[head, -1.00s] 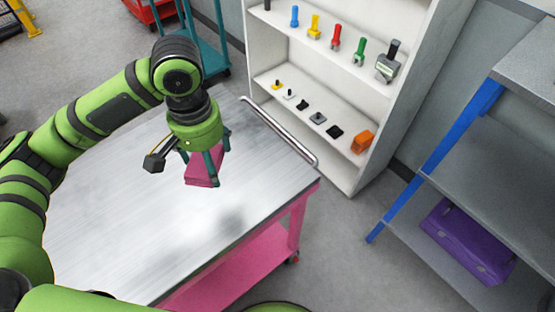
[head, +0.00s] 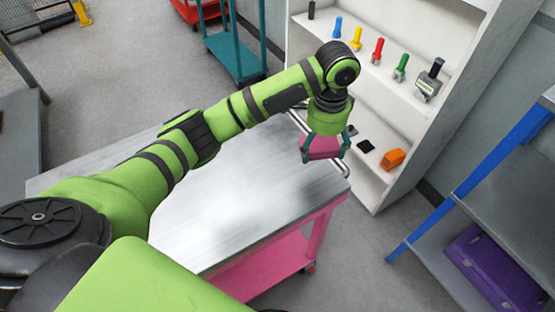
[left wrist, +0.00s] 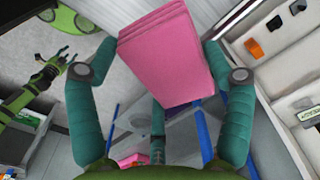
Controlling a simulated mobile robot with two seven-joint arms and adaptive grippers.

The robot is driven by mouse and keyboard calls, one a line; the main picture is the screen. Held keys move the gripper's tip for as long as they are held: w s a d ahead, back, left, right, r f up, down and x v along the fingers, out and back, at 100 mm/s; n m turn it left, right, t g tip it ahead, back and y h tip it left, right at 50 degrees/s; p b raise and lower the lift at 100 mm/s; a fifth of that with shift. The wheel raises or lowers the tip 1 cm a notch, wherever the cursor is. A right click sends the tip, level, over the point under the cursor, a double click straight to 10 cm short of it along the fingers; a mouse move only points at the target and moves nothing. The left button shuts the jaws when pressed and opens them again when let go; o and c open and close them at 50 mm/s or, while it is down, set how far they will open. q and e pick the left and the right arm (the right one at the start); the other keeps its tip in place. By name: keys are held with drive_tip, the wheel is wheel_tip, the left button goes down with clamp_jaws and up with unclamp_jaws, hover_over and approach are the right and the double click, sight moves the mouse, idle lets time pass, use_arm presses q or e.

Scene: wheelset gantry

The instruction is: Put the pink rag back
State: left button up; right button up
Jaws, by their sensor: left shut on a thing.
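The pink rag (head: 320,147) is a folded block held between the teal fingers of my left gripper (head: 324,150). It is above the right end of the metal-topped cart (head: 190,230), near the white shelf unit. In the left wrist view the folded pink rag (left wrist: 165,55) sits between the fingers of my left gripper (left wrist: 160,80), its layers showing at the edge. The head view shows part of the white shelf unit's (head: 440,120) lower shelf hidden behind my arm and gripper. My right gripper is not clearly seen in the head view.
The shelf unit holds several coloured tools on one shelf, and a black piece (head: 365,146) and an orange block (head: 393,159) below. A blue-posted rack (head: 470,180) with a purple case (head: 490,270) stands at the right. A teal cart (head: 236,50) is behind. The metal top is clear.

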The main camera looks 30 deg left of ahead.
use_arm(q)
drive_tip(key=p, duration=0.3)
hover_over(277, 166)
wheel_tip(277, 166, down, 6)
drive_tip(key=shift+d+f, duration=0.1)
wheel_tip(277, 166, down, 4)
drive_tip(key=shift+r+p, duration=0.1)
drive_tip(key=shift+p, duration=0.45)
drive_tip(key=shift+f, duration=0.2)
drive_tip(key=shift+f, duration=0.2)
drive_tip(key=o, duration=0.9)
drive_tip(key=shift+r, duration=0.1)
